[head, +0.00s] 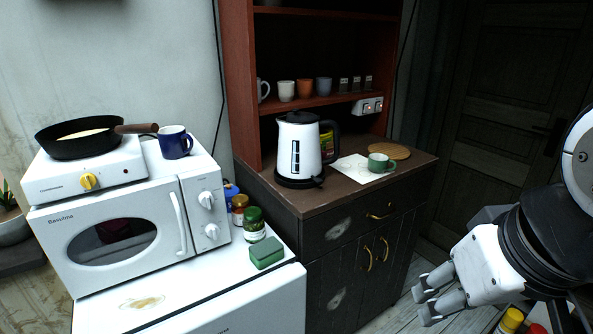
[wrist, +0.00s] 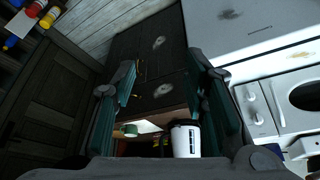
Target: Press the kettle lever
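The white kettle (head: 301,150) with black lid, handle and base stands upright on the brown top of the dark cabinet. A small black tab (head: 319,180), which may be its lever, shows low on its right side. The kettle (wrist: 186,141) also shows at the bottom of the wrist view. My gripper (head: 424,301) is at the lower right in the head view, in front of the cabinet's right side and apart from the kettle. In the wrist view its fingers (wrist: 160,66) are spread with nothing between them.
A green mug (head: 379,163) on a white sheet and a round wooden board (head: 389,151) are right of the kettle. A microwave (head: 120,235), jars (head: 254,224) and a green sponge (head: 266,252) are left.

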